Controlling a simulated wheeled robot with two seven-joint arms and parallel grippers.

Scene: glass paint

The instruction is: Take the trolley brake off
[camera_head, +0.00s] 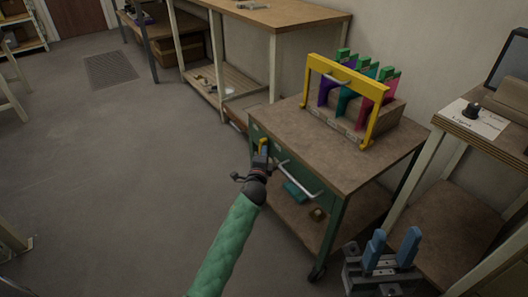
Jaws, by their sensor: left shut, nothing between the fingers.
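The trolley (310,140) has a brown top, a green body and a pale handle (300,182) on its near side. A small yellow-orange piece (263,144), possibly the brake lever, stands at its left front side. My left gripper (261,157), on the green-sleeved arm, is shut and empty right by this piece. I cannot tell whether they touch, and the gripper hides its lower part. My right gripper (391,248) is open and empty at the lower right, its two blue fingers apart, beside the trolley's front right leg.
On the trolley top is a rack (339,118) with a yellow frame (346,74) and purple, teal and pink items. A bench (275,14) stands behind. A side table (480,122) with a black knob is close on the right. The floor (120,170) at left is clear.

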